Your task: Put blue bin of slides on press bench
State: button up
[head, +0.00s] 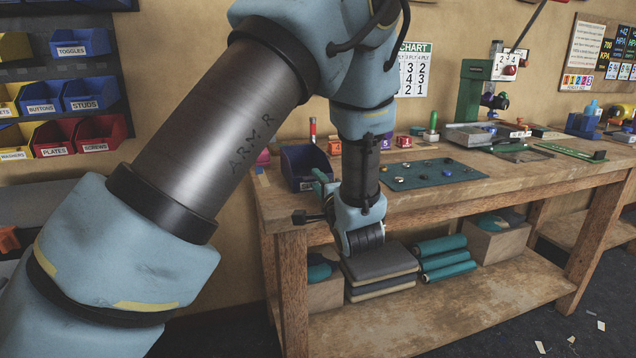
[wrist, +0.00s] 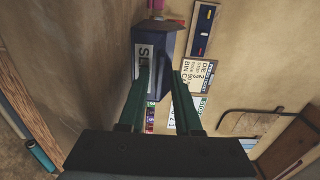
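The dark blue bin (head: 303,168) sits at the left end of the wooden press bench (head: 440,198), near its corner. In the wrist view the bin (wrist: 168,55) shows sideways, with a white label reading "SL"; the rest of the label is hidden behind a finger. My gripper (head: 318,178) is at the bin's front right side, partly hidden by my wrist. In the wrist view my gripper's green fingers (wrist: 161,75) are spread, one overlapping the label and one beside the bin's upper edge. I cannot tell whether they touch the bin.
A green mat (head: 436,174) with small parts lies right of my wrist. A green hand press (head: 472,95) stands farther right. Racked bins (head: 95,95) hang at the left wall.

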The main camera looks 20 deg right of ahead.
jog(key=shift+o, duration=0.2)
jog(key=shift+r, duration=0.2)
jog(key=s+a+b, duration=0.1)
jog(key=s, duration=1.1)
jog(key=shift+a, duration=0.25)
jog(key=shift+f, duration=0.1)
